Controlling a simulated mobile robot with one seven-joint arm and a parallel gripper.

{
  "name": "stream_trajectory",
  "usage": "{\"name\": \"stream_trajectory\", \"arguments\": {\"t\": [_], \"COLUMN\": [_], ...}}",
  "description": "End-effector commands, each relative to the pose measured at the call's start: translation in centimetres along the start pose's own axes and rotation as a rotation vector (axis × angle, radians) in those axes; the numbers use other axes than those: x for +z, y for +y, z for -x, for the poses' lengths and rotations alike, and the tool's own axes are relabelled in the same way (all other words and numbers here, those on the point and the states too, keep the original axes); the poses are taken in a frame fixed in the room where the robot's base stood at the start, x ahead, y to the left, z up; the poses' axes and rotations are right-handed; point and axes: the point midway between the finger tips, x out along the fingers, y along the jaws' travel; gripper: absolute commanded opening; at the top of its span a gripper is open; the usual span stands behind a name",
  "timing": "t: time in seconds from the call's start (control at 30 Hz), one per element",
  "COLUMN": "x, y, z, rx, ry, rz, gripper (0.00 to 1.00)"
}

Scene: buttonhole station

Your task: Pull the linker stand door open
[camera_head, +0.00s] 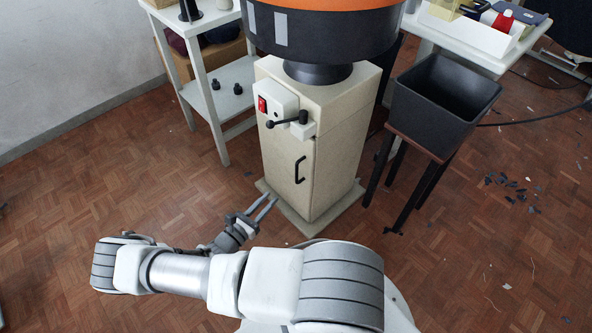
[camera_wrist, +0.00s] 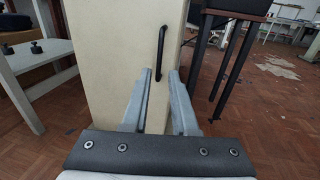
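The linker stand (camera_head: 325,150) is a cream cabinet on a flat base plate, with a dark round machine on top. Its door (camera_head: 283,165) looks shut and carries a black vertical bar handle (camera_head: 300,170). The handle also shows in the wrist view (camera_wrist: 155,55), above and between my fingertips. My gripper (camera_head: 264,209) is open and empty, low in front of the door. In the wrist view its two grey fingers (camera_wrist: 160,75) point toward the door, apart from each other. The handle's lower end appears near the fingertips; I cannot tell the exact gap.
A red switch (camera_head: 262,104) and a black lever (camera_head: 287,120) sit above the door. A black bin (camera_head: 440,100) on a dark stool stands close on the right. A white shelf (camera_head: 215,105) stands on the left. The parquet floor at left is clear.

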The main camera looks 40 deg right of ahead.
Motion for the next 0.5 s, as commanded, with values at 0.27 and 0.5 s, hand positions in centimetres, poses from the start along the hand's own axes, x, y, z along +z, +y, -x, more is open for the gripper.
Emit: {"name": "stream_trajectory", "arguments": {"t": [0.27,0.5], "x": [-0.2,-0.2], "y": [-0.1,-0.2], "z": [-6.1,-11.2], "rx": [-0.005,-0.005], "ry": [-0.002,-0.001], "rz": [0.001,0.001], "gripper": [0.27,0.27]}}
